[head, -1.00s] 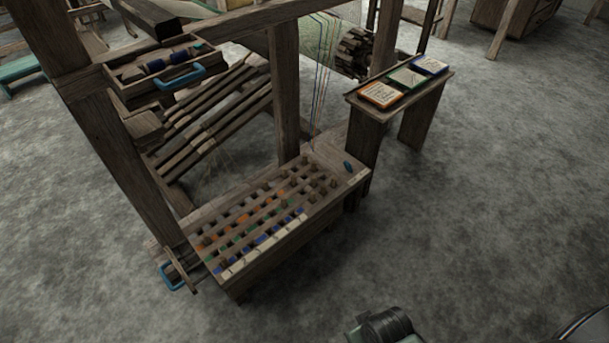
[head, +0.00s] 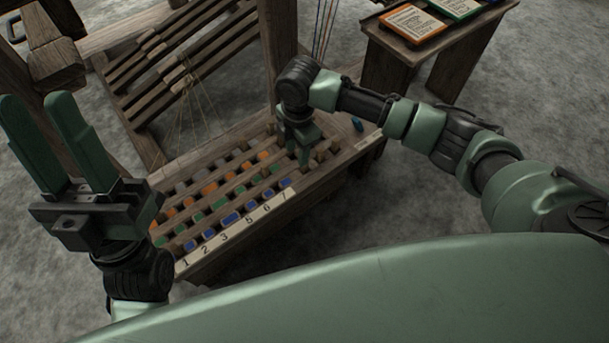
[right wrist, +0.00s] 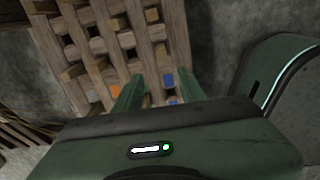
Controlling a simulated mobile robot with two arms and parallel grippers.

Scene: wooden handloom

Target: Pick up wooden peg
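The pegboard (head: 215,262) is a slotted wooden board with rows of coloured squares and a number strip along its front edge. Small wooden pegs (head: 322,152) stand in it around my right gripper. In the right wrist view, several pegs (right wrist: 157,33) show beyond the fingertips. My right gripper (head: 303,158) points down over the right part of the board. Its fingers (right wrist: 158,80) are apart in the right wrist view, with board and a blue square seen between them. No peg is clearly held. My left gripper (head: 40,98) is raised at the left, fingers apart and empty.
Loom posts and slanted wooden bars (head: 185,65) stand behind the board. A side stand (head: 395,47) with framed cards is at the upper right. A small blue object (head: 357,123) lies at the board's right end. Coloured threads hang beside the post.

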